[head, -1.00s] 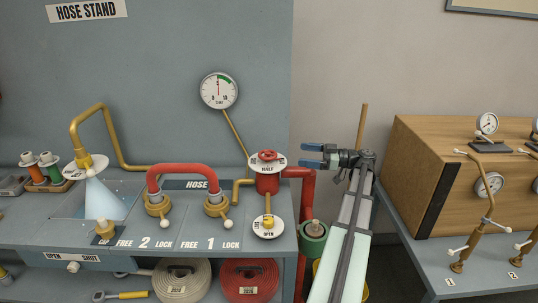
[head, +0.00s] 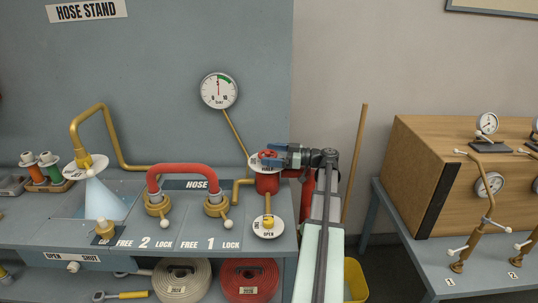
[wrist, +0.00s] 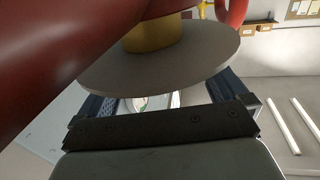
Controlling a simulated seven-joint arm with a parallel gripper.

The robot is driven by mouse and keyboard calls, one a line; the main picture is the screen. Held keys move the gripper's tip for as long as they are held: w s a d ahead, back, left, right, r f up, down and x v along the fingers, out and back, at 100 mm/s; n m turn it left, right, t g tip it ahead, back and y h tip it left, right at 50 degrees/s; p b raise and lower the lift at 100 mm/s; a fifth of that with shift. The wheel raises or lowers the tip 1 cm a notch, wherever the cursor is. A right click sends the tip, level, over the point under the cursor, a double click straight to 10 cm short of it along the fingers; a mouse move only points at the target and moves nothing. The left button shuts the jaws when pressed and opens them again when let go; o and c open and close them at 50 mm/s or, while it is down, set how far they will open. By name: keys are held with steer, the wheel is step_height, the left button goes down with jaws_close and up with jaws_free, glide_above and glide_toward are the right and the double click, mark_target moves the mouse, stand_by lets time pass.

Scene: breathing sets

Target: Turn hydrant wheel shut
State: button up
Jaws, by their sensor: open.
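The red hydrant wheel (head: 266,154) sits on the red hydrant (head: 267,184) at the right end of the hose stand, above a white round plate (head: 256,168). My gripper (head: 270,154) has come in from the right, its blue fingers open at the wheel. In the head view they partly cover the wheel and the plate's lettering. The wrist view shows a large red part (wrist: 60,60), a brass hub (wrist: 153,34) and a grey disc (wrist: 170,62) very near the open fingers (wrist: 160,92). I cannot tell whether the fingers touch the wheel.
A white OPEN plate with a brass valve (head: 268,228) stands in front of the hydrant. A red hose arch (head: 184,171) is to the left, and a gauge (head: 219,91) hangs above. A wooden box (head: 445,185) stands on the right table, with a floor gap between.

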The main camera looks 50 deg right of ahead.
steer(key=shift+w+a, duration=0.4)
steer(key=shift+w, duration=0.15)
steer(key=c, duration=1)
